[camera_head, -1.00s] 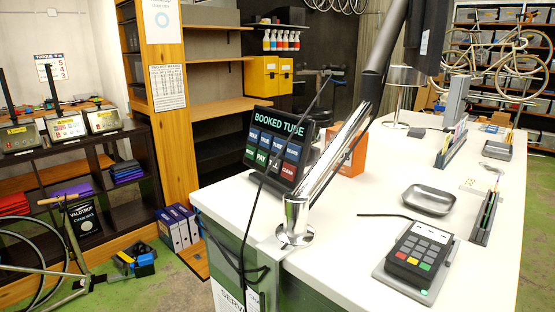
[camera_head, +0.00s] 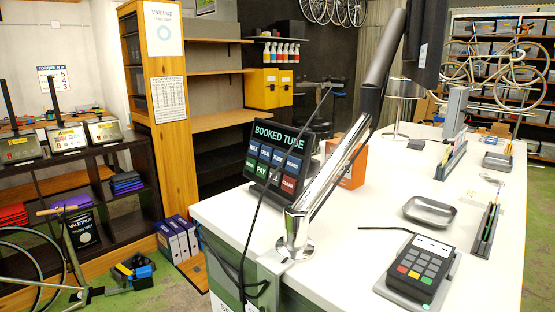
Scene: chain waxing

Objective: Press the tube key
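A dark till screen (camera_head: 270,165) stands tilted on the left part of the white counter, headed "BOOKED TUBE". It has a row of blue keys and a lower row of green, dark and red keys. One blue key (camera_head: 265,152) seems to read "TUBE"; the lettering is small. A chrome post and a black cable stand in front of the screen and cover part of its right and lower area. Neither of my grippers is in view.
A card terminal (camera_head: 419,266) sits near the front of the white counter (camera_head: 350,225). A grey metal dish (camera_head: 429,212) lies behind it. The chrome post (camera_head: 296,247) is clamped at the counter's front left.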

